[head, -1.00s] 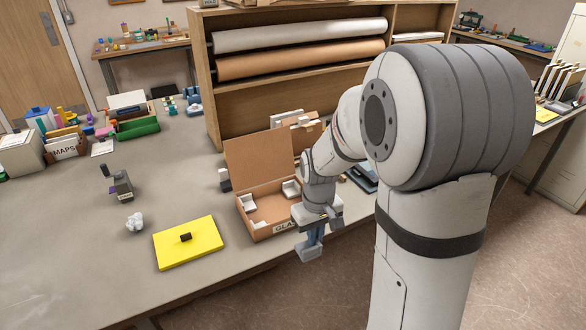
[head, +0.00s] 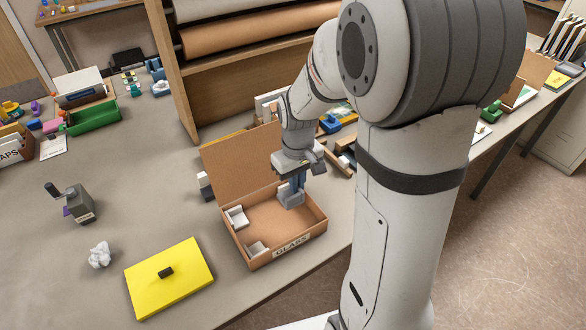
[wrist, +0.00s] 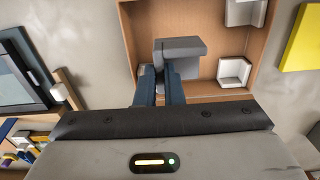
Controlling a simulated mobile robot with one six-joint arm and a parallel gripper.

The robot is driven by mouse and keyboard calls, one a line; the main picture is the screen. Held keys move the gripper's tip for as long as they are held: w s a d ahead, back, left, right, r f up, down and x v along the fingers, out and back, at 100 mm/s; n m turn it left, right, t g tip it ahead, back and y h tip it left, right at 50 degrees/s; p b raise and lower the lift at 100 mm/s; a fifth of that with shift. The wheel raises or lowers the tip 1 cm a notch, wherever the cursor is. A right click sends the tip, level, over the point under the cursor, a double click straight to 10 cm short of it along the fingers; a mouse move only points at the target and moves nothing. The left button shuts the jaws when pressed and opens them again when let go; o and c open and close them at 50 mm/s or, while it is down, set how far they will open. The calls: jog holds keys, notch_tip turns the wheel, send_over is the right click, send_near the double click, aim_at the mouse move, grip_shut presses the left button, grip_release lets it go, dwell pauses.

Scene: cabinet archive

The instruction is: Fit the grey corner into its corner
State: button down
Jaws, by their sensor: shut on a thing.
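My gripper (head: 296,183) is shut on the grey corner (head: 290,199), a small block-like piece at its fingertips. In the wrist view the grey corner (wrist: 180,49) shows beyond the fingers (wrist: 163,85), over the open cardboard box. The box (head: 287,252), labelled GLASS, has its lid raised at the back. Pale corner pieces sit in its back left (head: 237,216) and front left (head: 257,248) corners. The grey corner is toward the box's right side. I cannot tell whether it touches the box floor. The back right corner is hidden by the gripper and the piece.
A yellow panel with a black handle (head: 165,271) lies left of the box. A wooden shelf (head: 214,85) stands behind. A dark-framed tray (wrist: 22,72) lies on the box's other side.

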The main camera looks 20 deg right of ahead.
dwell(0.4)
notch_tip(320, 180, down, 10)
jog(key=b, duration=0.8)
jog(key=shift+s, duration=0.1)
jog(key=c, duration=1.5)
grip_release()
jog(key=shift+c, duration=0.6)
jog(key=shift+r+p, duration=2.6)
jog(key=shift+r, duration=0.95)
